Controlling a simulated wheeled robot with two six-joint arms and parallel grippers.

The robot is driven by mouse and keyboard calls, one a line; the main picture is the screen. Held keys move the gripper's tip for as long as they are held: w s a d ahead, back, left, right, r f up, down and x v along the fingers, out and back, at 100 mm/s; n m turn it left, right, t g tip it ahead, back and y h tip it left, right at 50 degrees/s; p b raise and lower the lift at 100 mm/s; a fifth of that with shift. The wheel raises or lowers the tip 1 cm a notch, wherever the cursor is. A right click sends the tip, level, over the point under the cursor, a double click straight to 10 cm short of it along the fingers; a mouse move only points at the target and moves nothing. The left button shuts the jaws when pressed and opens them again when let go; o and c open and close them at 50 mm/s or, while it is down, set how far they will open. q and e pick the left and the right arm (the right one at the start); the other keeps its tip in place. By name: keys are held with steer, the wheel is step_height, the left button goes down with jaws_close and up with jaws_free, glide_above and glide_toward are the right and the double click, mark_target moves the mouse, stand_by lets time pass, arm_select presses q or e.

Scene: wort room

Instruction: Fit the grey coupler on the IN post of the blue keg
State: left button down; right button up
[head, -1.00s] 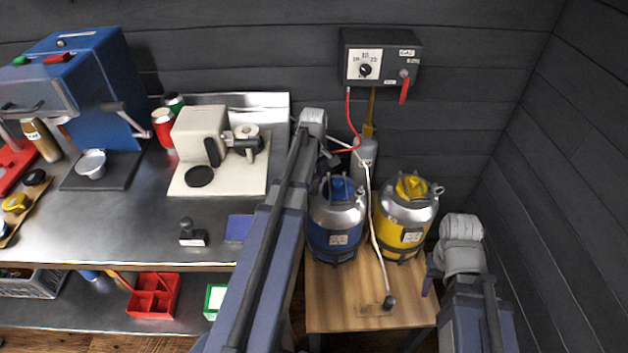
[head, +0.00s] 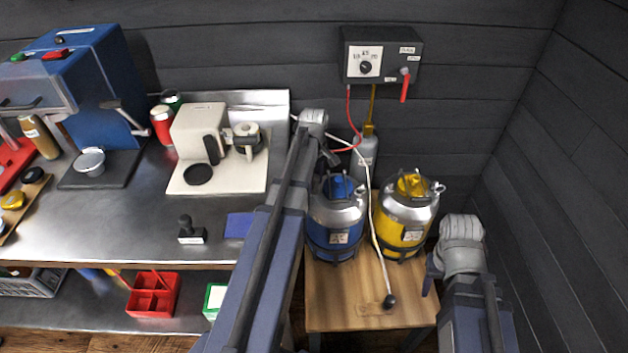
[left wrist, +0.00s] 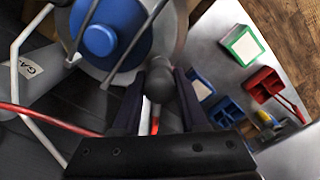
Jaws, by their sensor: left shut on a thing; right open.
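The blue keg (head: 335,222) stands upright on the small wooden table, with its blue lid (left wrist: 100,40) on top. My left gripper (head: 329,160) is above and just behind the keg in the head view. In the left wrist view its fingers (left wrist: 158,92) are shut on the rounded grey coupler (left wrist: 158,84), with a red hose (left wrist: 155,125) below it. The coupler appears beside the keg's top; I cannot tell whether it touches. The IN post cannot be made out. My right gripper (head: 430,278) is open and empty, right of the wooden table.
A yellow keg (head: 402,235) stands close on the right. A white hose (head: 373,225) runs between the kegs to a dark coupler (head: 389,301) on the wooden table (head: 345,312). A grey gas bottle (head: 366,155) stands behind. The steel counter (head: 110,235) is left.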

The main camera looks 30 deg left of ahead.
arm_select(q)
steer(key=shift+c, duration=1.8)
jaws_free()
steer(key=o, duration=0.4)
steer(key=shift+c, duration=0.2)
steer(key=shift+r, duration=0.1)
steer(key=shift+w+d+r+p, duration=0.1)
steer(key=shift+r+p, duration=0.5)
steer(key=shift+p, duration=0.05)
steer(key=shift+r+p, duration=2.9)
steer(key=shift+f, duration=0.1)
